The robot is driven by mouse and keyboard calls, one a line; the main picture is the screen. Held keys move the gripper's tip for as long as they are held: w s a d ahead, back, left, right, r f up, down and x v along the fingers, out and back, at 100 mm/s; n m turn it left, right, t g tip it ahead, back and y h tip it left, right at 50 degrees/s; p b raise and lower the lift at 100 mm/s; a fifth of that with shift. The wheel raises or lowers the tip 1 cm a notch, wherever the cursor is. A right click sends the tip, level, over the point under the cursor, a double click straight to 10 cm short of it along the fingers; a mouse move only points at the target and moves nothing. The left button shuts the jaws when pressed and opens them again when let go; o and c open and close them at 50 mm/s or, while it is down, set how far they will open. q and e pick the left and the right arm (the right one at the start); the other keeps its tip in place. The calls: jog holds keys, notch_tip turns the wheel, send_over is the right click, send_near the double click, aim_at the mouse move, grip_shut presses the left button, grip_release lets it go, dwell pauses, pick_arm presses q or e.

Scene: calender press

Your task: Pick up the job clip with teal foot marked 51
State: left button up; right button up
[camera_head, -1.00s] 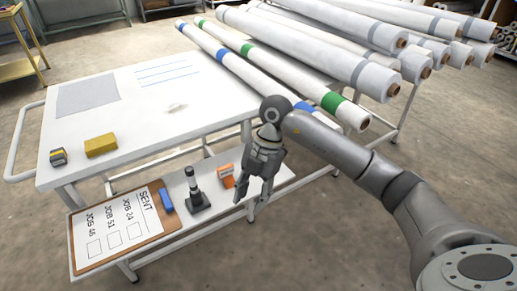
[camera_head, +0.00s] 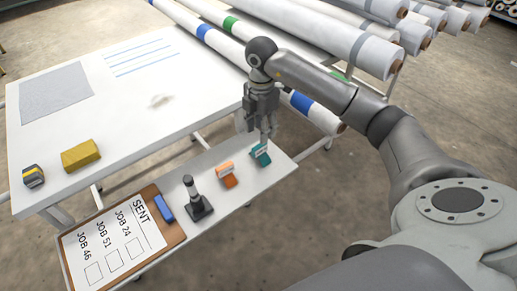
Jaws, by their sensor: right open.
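My right gripper (camera_head: 257,131) is open and empty, pointing down just behind and above the teal clip in the picture. One finger overlaps the view near the clip's top; I cannot tell whether they touch. My left gripper is not in view.
A black stamp-like object (camera_head: 196,204), a blue block (camera_head: 164,208) and a SENT clipboard (camera_head: 178,235) occupy the shelf further left. The white table (camera_head: 125,110) holds a yellow block (camera_head: 81,155). Long wrapped rolls (camera_head: 300,38) lie behind my right arm.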

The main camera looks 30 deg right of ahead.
aim_at(260, 145)
notch_tip(260, 145, down, 2)
jog(key=shift+w+a+f, duration=0.1)
notch_tip(260, 145, down, 5)
jog(key=shift+a+r+b, duration=0.1)
jog(key=shift+r+b, duration=0.1)
jog(key=shift+b, duration=0.15)
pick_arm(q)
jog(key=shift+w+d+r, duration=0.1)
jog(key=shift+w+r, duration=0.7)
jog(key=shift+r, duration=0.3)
pick_arm(e)
jog(key=shift+r, duration=0.1)
grip_shut()
